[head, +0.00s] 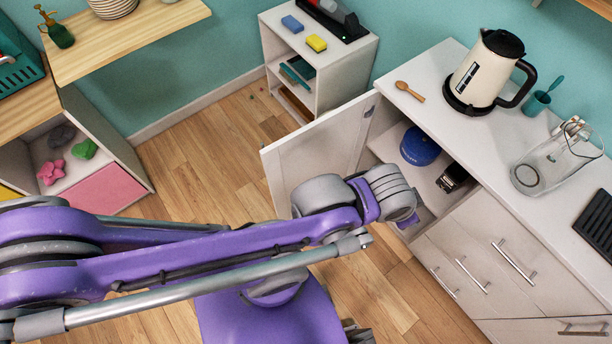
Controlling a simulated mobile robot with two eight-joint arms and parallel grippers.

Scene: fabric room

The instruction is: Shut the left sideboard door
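The left sideboard door (318,148) stands wide open, swung out from the left end of the white sideboard (438,78). Its lower part is hidden behind my purple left arm. The open compartment shows a shelf with a round blue object (419,147) and a small black object (453,178). My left arm reaches across from the left, and its grey wrist is in front of the open compartment, right of the door. The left gripper (410,222) is mostly hidden below the wrist, so its fingers cannot be made out. My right gripper is not in view.
On the sideboard top are a kettle (484,75), a wooden spoon (410,91), a teal cup (537,102), a glass jug (552,163) and a black rack (598,225). A low white shelf unit (339,71) stands behind the door. Wooden floor (205,160) is clear left of the door.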

